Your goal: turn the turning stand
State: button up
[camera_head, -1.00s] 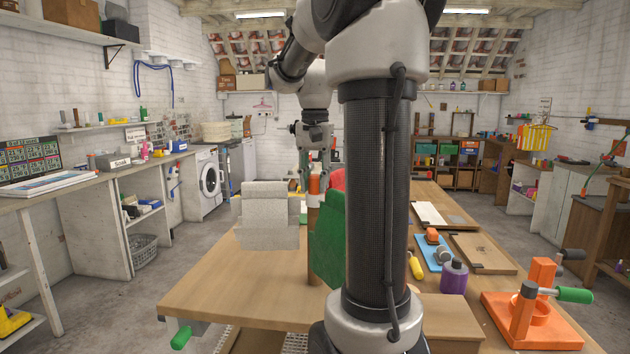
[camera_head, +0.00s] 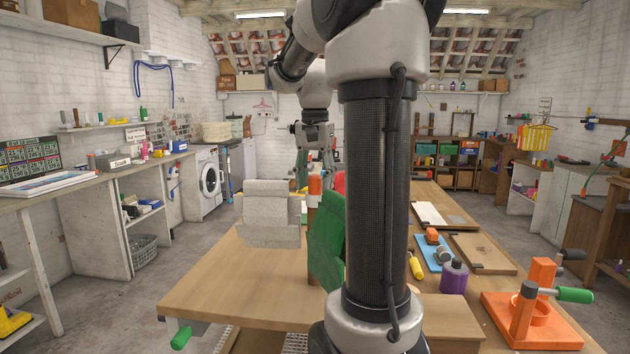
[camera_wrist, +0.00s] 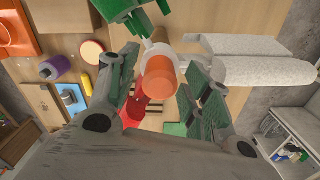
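The turning stand is an upright brown post with an orange cap (camera_head: 315,184) and panels around it, standing on the wooden table. A pale grey panel (camera_head: 270,218) points left, a green panel (camera_head: 326,240) points towards the camera, and a red part (camera_head: 339,182) shows behind, partly hidden by my arm. My gripper (camera_head: 315,178) is above and behind the cap. In the wrist view my gripper (camera_wrist: 162,88) is open, its fingers apart on either side of the orange cap (camera_wrist: 160,75). No contact is clear. The grey (camera_wrist: 255,62), green (camera_wrist: 130,12) and red (camera_wrist: 138,108) panels also show there.
On the table's right are a purple bottle (camera_head: 454,277), a yellow-handled item (camera_head: 415,266), a blue tray (camera_head: 431,252), a wooden board (camera_head: 484,254) and an orange stand with a green handle (camera_head: 540,305). The table's front left is clear.

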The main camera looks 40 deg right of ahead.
notch_tip(320, 180, up, 12)
dwell(0.6)
dwell(0.5)
